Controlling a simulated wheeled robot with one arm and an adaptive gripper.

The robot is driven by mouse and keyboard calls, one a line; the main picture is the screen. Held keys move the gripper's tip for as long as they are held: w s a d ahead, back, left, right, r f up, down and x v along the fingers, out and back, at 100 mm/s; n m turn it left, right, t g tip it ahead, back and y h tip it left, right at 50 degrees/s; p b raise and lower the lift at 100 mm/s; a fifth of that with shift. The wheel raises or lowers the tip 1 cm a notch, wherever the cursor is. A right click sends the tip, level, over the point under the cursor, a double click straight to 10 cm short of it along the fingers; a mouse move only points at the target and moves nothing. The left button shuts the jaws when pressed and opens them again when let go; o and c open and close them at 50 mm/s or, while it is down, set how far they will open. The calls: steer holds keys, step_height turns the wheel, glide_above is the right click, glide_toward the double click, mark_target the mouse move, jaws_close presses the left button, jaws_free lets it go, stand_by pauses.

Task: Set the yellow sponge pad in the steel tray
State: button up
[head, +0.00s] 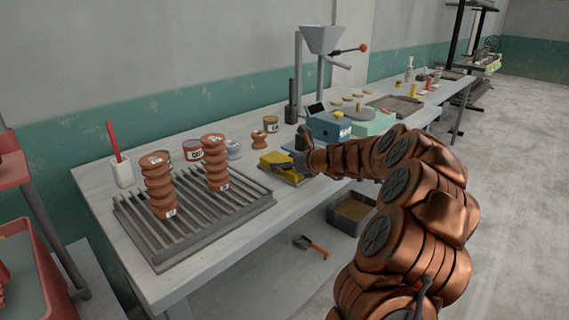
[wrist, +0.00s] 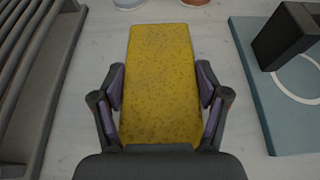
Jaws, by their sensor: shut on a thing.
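The yellow sponge pad (head: 278,160) lies near the front edge of the long workbench. In the wrist view the sponge pad (wrist: 160,55) is a long speckled block, lengthwise between my fingers. My gripper (wrist: 161,90) is shut on its two long sides; in the head view my gripper (head: 289,172) is at the pad, partly hidden by my arm. I cannot tell whether the pad is lifted off the bench. A flat grey-brown tray (head: 395,104), which may be the steel tray, lies farther along the bench.
A ribbed rack (head: 240,207) with two stacked copper-brown columns (head: 160,185) stands left of my gripper; its bars show in the wrist view (wrist: 40,70). A blue device (head: 328,125), a mint-green box (head: 372,124) and a hopper stand (head: 320,40) are to the right.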

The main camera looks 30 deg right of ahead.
steer(key=shift+f, duration=0.1)
steer(key=o, duration=1.3)
steer(key=shift+s+d+r, duration=0.1)
steer(key=shift+s+r, duration=0.1)
steer(key=shift+s, duration=0.05)
steer(key=v, duration=1.1)
steer(key=shift+s+p, duration=0.25)
steer(key=shift+p, duration=0.1)
